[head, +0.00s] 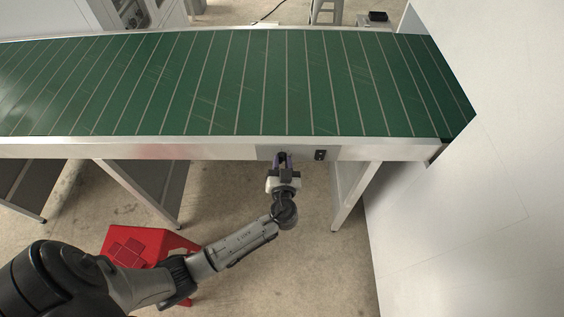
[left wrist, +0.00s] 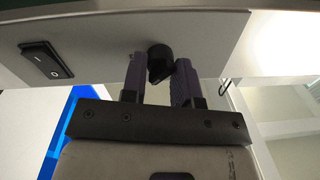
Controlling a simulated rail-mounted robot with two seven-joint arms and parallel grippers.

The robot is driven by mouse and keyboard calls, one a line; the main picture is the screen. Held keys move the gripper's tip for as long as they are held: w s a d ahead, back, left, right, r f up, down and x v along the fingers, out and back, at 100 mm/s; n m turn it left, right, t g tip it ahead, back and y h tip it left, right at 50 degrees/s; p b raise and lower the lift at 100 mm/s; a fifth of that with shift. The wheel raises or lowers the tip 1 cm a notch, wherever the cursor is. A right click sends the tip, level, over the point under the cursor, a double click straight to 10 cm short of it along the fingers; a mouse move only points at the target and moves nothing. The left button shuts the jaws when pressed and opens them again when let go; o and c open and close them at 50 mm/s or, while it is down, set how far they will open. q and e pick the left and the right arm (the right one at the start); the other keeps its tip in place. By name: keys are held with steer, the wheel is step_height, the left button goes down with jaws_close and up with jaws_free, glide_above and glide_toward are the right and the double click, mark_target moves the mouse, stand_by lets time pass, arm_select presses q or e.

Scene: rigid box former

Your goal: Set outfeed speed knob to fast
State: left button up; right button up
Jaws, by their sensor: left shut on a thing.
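The outfeed speed knob (left wrist: 160,60) is a small black knob on a grey panel on the conveyor's side, seen in the left wrist view. My left gripper (left wrist: 161,72) has its two purple fingers on either side of the knob and is shut on it. In the head view my left gripper (head: 283,160) reaches the grey panel (head: 265,152) on the conveyor's front rail, and the knob is hidden there by the gripper. The knob's scale marks cannot be read. My right gripper is not in view.
A black rocker switch (head: 320,155) sits beside the knob; it also shows in the left wrist view (left wrist: 46,59). The green conveyor belt (head: 250,85) runs above. A red object (head: 140,245) stands on the floor below. A large white panel (head: 470,220) stands at the right.

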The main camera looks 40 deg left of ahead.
arm_select(q)
steer(key=m, duration=0.9)
stand_by(0.4)
steer(key=shift+m, duration=0.4)
steer(key=o, duration=0.9)
steer(key=shift+o, duration=0.2)
steer(key=shift+d, duration=0.1)
